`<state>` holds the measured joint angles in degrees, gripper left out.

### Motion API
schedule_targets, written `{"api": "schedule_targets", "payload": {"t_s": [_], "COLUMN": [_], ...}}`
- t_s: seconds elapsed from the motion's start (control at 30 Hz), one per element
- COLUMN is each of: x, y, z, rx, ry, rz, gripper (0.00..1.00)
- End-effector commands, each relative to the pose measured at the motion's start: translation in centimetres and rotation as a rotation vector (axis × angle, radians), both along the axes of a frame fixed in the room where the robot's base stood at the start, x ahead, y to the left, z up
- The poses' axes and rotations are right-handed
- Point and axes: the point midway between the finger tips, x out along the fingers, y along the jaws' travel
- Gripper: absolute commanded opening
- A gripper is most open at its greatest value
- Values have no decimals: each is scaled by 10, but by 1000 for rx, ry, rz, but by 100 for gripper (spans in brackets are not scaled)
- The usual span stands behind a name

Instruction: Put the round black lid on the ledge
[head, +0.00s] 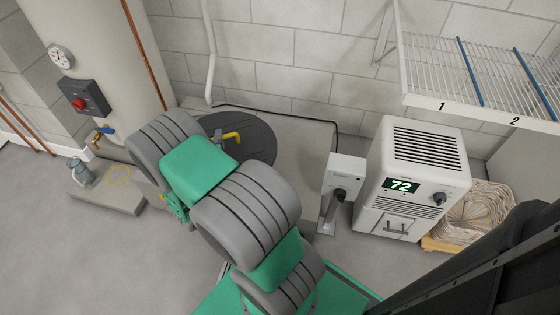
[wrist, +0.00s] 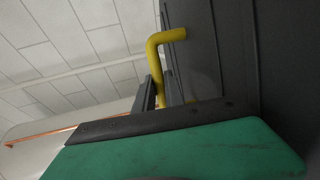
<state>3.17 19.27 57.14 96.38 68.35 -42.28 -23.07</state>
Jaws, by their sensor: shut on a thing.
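The round black lid (head: 258,152) shows behind my arm in the head view, partly hidden by it, over the grey concrete ledge (head: 303,140) along the back wall. Its bent yellow handle (head: 232,137) sticks up from its face. In the wrist view the lid's dark surface (wrist: 215,45) fills the right side. My gripper (wrist: 160,92) is shut on the lower part of the yellow handle (wrist: 163,40). In the head view my fingers are hidden behind my arm. I cannot tell whether the lid rests on the ledge or is held just above it.
A low concrete slab (head: 118,203) with a grey-blue jug (head: 82,170) and a yellow ring (head: 119,175) lies at left, near a tank (head: 95,45). A white dehumidifier (head: 420,165), a small grey box (head: 345,172) and a basket (head: 475,215) stand right. A wire shelf (head: 480,70) hangs above.

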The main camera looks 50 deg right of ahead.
Motion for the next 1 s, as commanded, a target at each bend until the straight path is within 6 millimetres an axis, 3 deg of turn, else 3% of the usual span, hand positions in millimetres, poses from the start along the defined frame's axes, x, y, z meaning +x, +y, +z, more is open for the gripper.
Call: {"api": "schedule_targets", "payload": {"t_s": [0.03,0.1,0.3,0.47,0.7,0.8,1.0], "x": [-13,-31,-64,-72,-82,-83,-84], "y": [-19,-41,-69,-97,-162,-179,-199], "z": [-20,-38,-65,-80,-109,-134,-155], "rx": [-2,-2,-2,0,0,0,-1], "ry": [7,5,0,-4,-4,-2,-3], "rz": [-61,-134,-225,-237,-236,-233,-227], "gripper": [0,0,0,0,0,0,0]}}
